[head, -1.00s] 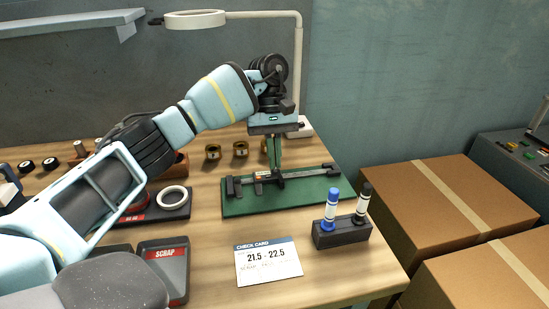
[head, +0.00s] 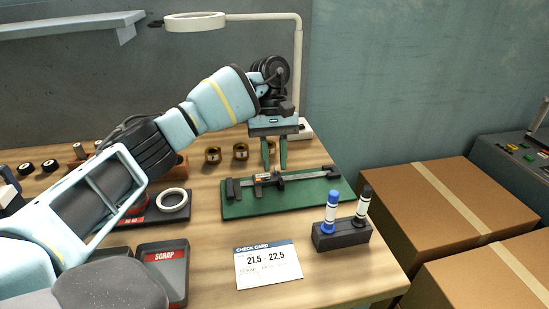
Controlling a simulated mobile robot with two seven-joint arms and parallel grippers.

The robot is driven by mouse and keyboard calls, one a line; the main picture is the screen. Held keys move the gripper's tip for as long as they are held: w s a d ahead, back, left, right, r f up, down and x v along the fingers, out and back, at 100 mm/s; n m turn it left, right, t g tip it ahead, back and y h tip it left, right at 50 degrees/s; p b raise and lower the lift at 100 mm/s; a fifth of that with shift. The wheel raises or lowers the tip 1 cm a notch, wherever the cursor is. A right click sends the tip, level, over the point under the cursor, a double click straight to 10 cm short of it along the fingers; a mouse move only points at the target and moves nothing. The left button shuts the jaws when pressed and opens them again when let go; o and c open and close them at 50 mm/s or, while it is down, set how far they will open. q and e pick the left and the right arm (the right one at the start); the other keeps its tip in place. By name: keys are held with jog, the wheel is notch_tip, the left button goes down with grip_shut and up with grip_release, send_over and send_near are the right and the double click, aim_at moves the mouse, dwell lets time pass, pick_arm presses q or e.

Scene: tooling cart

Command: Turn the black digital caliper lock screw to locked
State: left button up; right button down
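The black digital caliper (head: 300,177) lies across the green mat (head: 245,207) on the wooden bench, its jaws at the left end. Its slider is near the middle of the mat. The lock screw is too small to make out, so its position cannot be told. My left gripper (head: 275,166) points down just above and behind the slider. Its two green fingers are apart with nothing between them. My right gripper is not in view.
A holder (head: 342,236) with a blue and a black marker stands in front of the mat. A check card (head: 268,264) and a scrap tray (head: 163,272) lie nearer. Brass rings (head: 240,151) stand behind; a ring lamp (head: 195,22) hangs above. Cardboard boxes (head: 420,205) are at right.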

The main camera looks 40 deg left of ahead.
pick_arm(q)
jog(key=shift+r, duration=0.1)
jog(key=p+v, duration=0.2)
jog(key=v, duration=0.5)
jog(key=shift+r, duration=0.3)
jog(key=shift+w+a, duration=0.1)
